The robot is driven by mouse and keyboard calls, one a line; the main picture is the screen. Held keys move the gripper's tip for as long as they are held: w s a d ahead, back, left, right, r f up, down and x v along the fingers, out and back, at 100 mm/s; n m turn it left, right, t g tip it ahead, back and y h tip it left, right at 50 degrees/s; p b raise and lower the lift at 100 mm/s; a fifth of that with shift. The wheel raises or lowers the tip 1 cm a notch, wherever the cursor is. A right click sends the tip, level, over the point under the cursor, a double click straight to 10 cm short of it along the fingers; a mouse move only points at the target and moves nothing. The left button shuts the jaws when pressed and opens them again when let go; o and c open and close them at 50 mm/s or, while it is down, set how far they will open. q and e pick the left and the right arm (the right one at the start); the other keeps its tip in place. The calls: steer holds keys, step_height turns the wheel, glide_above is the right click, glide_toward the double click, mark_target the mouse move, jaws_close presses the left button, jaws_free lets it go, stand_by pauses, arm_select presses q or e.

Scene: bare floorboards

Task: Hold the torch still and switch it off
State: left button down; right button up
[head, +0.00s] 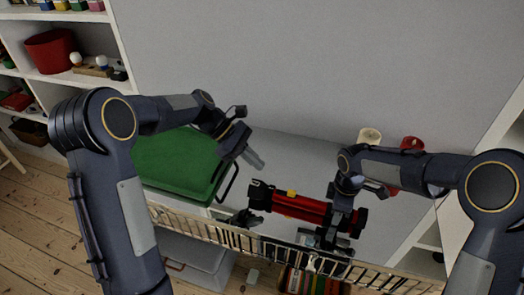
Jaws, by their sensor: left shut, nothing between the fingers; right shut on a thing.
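The torch (298,206) has a red body with black ends and a small yellow part (291,193) on its upper side, probably the switch. It lies roughly level across the picture, right of centre. My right gripper (334,230) comes down from above and is shut on the torch near its right end; its fingers partly hide the body there. My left gripper (254,159) is shut and empty, above and left of the torch, apart from it. Whether the torch is lit cannot be told.
A green case (178,158) stands left of the torch. A slatted rail (240,238) runs along the front. A cream cup (370,137) and a red mug (411,144) stand behind my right arm. A small black object (242,218) lies below the torch's left end. Shelves (75,76) stand far left.

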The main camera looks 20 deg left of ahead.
steer(key=o, duration=1.2)
